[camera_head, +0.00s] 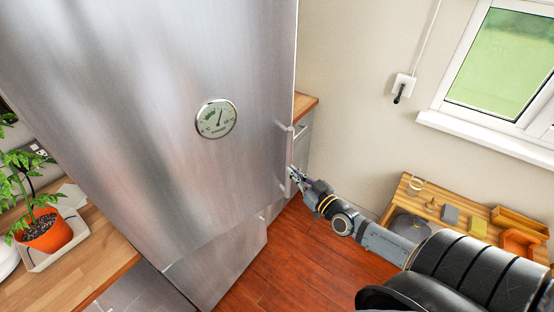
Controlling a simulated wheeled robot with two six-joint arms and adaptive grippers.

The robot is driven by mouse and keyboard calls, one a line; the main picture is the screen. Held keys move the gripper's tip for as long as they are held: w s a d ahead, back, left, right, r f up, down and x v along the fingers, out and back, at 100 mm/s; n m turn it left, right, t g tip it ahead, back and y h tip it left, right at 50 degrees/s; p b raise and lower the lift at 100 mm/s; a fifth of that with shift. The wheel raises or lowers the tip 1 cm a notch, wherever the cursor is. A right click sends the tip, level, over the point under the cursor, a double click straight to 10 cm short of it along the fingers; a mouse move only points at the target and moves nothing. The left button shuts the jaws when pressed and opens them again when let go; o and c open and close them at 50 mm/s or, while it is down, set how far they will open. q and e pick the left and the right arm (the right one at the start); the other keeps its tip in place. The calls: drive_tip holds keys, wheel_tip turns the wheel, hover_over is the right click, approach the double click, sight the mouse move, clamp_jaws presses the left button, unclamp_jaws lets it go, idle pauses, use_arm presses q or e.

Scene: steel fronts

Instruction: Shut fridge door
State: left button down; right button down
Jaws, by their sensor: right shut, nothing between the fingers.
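The steel fridge door (150,110) fills the left and middle of the head view, with a round dial on its face. A slim upright handle (287,160) sits near its right edge. My right gripper (294,175) is shut and empty at that edge, beside the lower part of the handle. Its fingertips are small here, and I cannot tell if they touch the door. A lower steel front (220,268) shows beneath the door. I cannot tell how far the door stands from its frame. My left gripper is not in view.
A counter (95,255) with a potted plant (45,230) stands at the left. A low wooden table (470,217) with small items is at the right, below a window (500,60). Red wooden floor (290,262) is clear below my right arm.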

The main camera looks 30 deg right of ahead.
sight(272, 152)
drive_tip(key=w, duration=0.2)
drive_tip(key=w+b, duration=0.1)
drive_tip(key=w, duration=0.2)
drive_tip(key=w+b, duration=0.1)
drive_tip(key=w, duration=0.2)
drive_tip(key=shift+a, duration=0.35)
drive_tip(key=shift+w+b, duration=0.3)
drive_tip(key=shift+w, duration=0.25)
